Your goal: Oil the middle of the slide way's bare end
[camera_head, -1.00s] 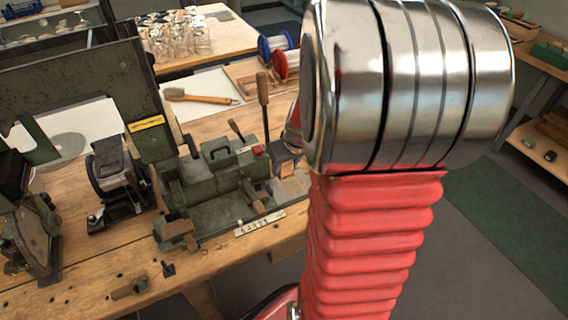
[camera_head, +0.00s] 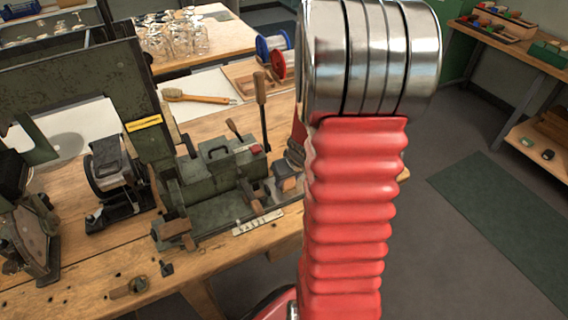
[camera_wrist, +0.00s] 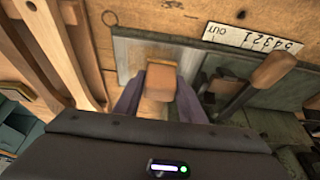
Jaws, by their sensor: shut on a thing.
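The slide way (camera_wrist: 130,52) shows in the wrist view as a flat grey metal strip, its bare end at left. In the head view its plate (camera_head: 214,214) lies along the front of the green machine; my arm covers the view to its right. My gripper (camera_wrist: 160,92) is shut on a small tan block (camera_wrist: 161,82) with a paler, yellowish far edge. The block appears over the bare end, between the strip's edges; I cannot tell whether it touches. The held block's underside is hidden.
A number scale (camera_wrist: 254,38) runs beside the slide way. A wooden handle (camera_wrist: 273,70) stands close on the right in the wrist view, and wooden bars (camera_wrist: 52,50) lie left. The green machine (camera_head: 215,170) has an upright lever (camera_head: 262,100). A brush (camera_head: 197,97) lies behind.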

